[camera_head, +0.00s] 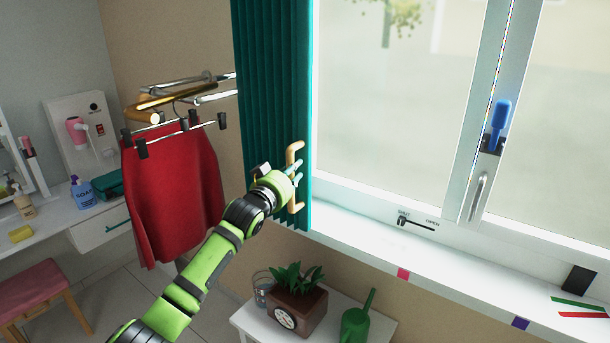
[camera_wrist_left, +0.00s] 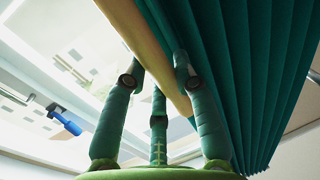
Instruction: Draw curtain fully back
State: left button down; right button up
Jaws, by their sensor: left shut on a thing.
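The teal curtain (camera_head: 272,90) hangs bunched in a narrow pleated strip at the left side of the window. A tan wooden handle (camera_head: 295,152) stands upright at its right edge. My left gripper (camera_head: 291,176) is at this handle, its green arm coming up from the lower left. In the left wrist view the fingers (camera_wrist_left: 160,85) close around the tan handle (camera_wrist_left: 145,45), with the curtain (camera_wrist_left: 235,60) pleats right behind and to the right. My right gripper is not in view.
The window (camera_head: 400,110) beside the curtain is uncovered, with a sill (camera_head: 440,260) below. A red skirt (camera_head: 170,190) hangs on a rail at left. A low white table holds a plant box (camera_head: 298,310) and green watering can (camera_head: 357,325) below my arm.

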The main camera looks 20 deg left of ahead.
pick_arm(q)
jog(key=shift+w+a+r, duration=0.1)
jog(key=shift+a+r, duration=0.1)
jog(key=shift+a, duration=0.2)
jog(key=c, duration=1.1)
grip_release()
jog(key=shift+o, duration=0.8)
jog(key=shift+w+a+f, duration=0.1)
jog(key=shift+f, duration=0.05)
jog(key=s+a, duration=0.1)
jog(key=s, duration=1.1)
jog(key=shift+a, duration=0.2)
